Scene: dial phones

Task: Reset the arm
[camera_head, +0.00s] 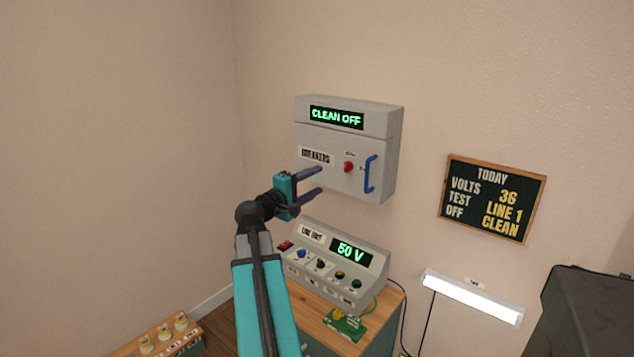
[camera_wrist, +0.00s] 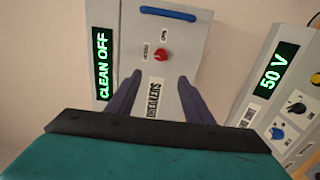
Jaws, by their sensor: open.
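My teal arm rises from the bottom of the head view, and my gripper (camera_head: 321,181) is held in front of the grey breaker box on the wall. Its two dark purple fingers are apart with nothing between them. In the wrist view the fingers of my gripper (camera_wrist: 158,82) point at the front of the breaker box (camera_wrist: 180,30), on either side of the BREAKERS label. I cannot tell whether a fingertip touches the box. The breaker box (camera_head: 350,120) reads CLEAN OFF and has a red knob (camera_head: 348,167) and a blue handle (camera_head: 370,174). Its door looks shut.
Below, a grey line unit (camera_head: 318,262) reading 50 V stands on a wooden cabinet with a green circuit board (camera_head: 345,324). A chalkboard (camera_head: 492,199) and a lit lamp (camera_head: 472,298) are to the right. A wooden box (camera_head: 190,340) sits low left. The left wall side is clear.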

